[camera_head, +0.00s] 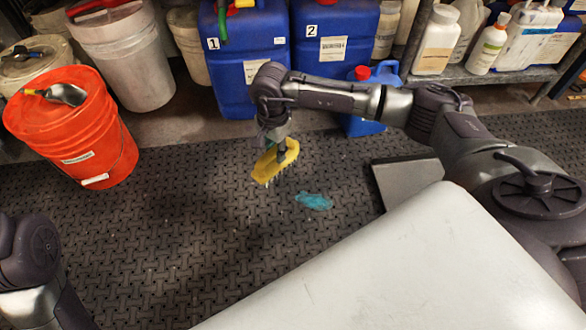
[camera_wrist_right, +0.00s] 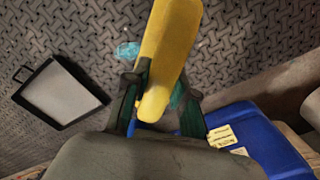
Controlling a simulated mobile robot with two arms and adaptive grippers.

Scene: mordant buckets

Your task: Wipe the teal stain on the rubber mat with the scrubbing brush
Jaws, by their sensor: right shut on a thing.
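The teal stain (camera_head: 314,201) is a small patch on the dark rubber mat (camera_head: 190,250). It also shows in the right wrist view (camera_wrist_right: 128,50), beside the brush. The yellow scrubbing brush (camera_head: 268,167) is in my right gripper (camera_head: 277,140), which is shut on it. In the head view the brush is above the mat, up and left of the stain, with its bristles facing down. The brush (camera_wrist_right: 165,50) fills the space between the fingers (camera_wrist_right: 158,95) in the right wrist view. My left arm shows at the lower left, but its gripper is out of view.
An orange bucket (camera_head: 75,130) with a scoop on its lid stands at the left. Blue canisters (camera_head: 245,60) line the back, with a smaller blue jug (camera_head: 362,125) nearby. A grey tray (camera_head: 405,178) lies right of the stain. The mat is clear at centre left.

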